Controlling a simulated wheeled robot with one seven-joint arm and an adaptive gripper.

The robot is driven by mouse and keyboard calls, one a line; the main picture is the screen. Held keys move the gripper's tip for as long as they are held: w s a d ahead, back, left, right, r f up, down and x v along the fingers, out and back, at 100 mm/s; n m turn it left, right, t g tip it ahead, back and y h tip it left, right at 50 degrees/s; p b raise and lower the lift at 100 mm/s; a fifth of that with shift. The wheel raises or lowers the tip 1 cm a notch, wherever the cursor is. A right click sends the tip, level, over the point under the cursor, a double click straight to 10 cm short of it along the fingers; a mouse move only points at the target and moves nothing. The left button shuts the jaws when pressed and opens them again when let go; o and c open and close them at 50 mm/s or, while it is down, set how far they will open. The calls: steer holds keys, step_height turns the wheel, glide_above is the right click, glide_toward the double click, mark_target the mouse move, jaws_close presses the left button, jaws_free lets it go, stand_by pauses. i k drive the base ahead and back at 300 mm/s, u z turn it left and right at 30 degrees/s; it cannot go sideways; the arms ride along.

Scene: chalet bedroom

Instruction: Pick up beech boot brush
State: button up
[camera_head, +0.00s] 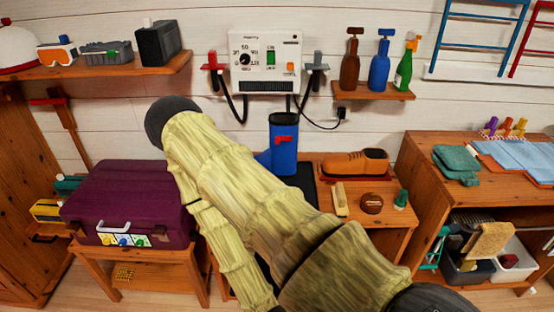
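A pale, narrow block that looks like the beech boot brush (340,200) is on the wooden bench (390,236) right of centre, in front of a brown shoe (355,163). My bamboo-patterned arm crosses the middle of the view, left of and below this block. It hides part of the bench and the floor. My gripper is not in view.
A round brown item (372,203) and a small green item (401,199) stand just right of the pale block. A purple case (130,203) rests on a stand at left.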

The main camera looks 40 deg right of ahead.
mark_target(338, 196)
steer(key=u, duration=0.4)
steer(key=i, duration=1.05)
steer(key=z, duration=2.35)
